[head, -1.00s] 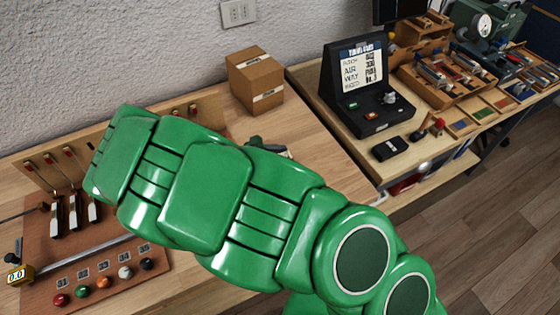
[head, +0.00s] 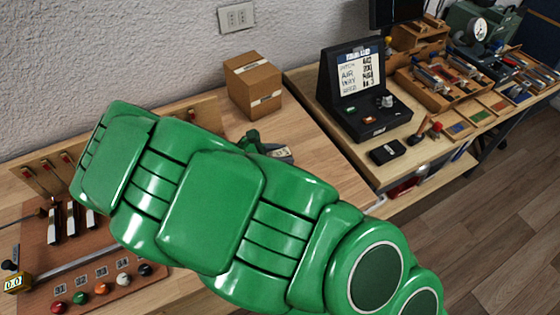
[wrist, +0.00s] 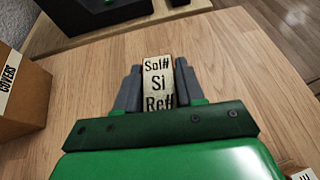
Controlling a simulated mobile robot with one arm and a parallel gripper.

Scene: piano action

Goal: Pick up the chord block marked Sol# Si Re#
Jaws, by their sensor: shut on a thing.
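The chord block marked Sol# Si Re# (wrist: 158,85) is cream with black lettering, its marked face toward the wrist camera. My gripper (wrist: 158,82) is shut on it, one dark grey finger pressed on each side. Wooden table top shows around the block; I cannot tell how far above it the block is. In the head view my green arm covers most of the gripper and I cannot make out the held block for sure. A small pale piece with dark marks (head: 280,153) shows just beyond my arm there.
A cardboard box (head: 253,85) stands at the back of the table; it is at the left in the wrist view (wrist: 18,100). A black console (head: 365,100) stands on the bench to the right. A board with several coloured buttons (head: 100,283) lies front left. Bare wood surrounds the gripper.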

